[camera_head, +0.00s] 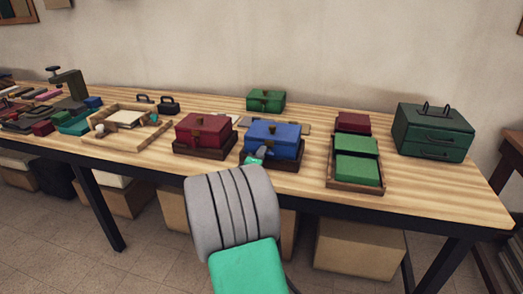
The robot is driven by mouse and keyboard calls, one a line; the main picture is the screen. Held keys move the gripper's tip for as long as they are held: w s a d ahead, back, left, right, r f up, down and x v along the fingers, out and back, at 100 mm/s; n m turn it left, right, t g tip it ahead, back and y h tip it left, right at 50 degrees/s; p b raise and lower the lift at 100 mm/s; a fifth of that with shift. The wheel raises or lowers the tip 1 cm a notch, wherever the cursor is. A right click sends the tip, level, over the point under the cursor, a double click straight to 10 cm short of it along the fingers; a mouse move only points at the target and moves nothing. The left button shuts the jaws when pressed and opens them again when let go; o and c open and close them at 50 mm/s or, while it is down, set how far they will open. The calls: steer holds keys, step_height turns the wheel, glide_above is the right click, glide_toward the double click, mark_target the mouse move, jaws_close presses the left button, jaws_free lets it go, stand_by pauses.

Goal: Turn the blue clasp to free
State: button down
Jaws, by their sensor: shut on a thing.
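A blue box (282,134) sits on a dark brown base (288,160) near the middle of the wooden table, with a small knob on its lid. My gripper (262,154) is at the front of the blue box, at its left half. It is small in view, and it is shut on the blue clasp there. The clasp itself is hidden behind the gripper, so its angle cannot be told. My grey and green arm reaches up from below and hides part of the table's front edge.
A red box (203,131) on a dark base stands close to the left of the blue box. A green box (265,100) stands behind. A tray (331,178) with green and red pieces and a green drawer chest (432,131) are to the right. Clutter fills the left.

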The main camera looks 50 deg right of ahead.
steer(key=shift+f+n+p, duration=0.15)
steer(key=shift+n+p, duration=0.35)
steer(key=shift+n, duration=0.4)
steer(key=c, duration=1.4)
jaws_free()
steer(key=shift+c, duration=0.2)
steer(key=v, duration=0.7)
steer(key=shift+s+a, duration=0.2)
steer(key=shift+a, duration=0.2)
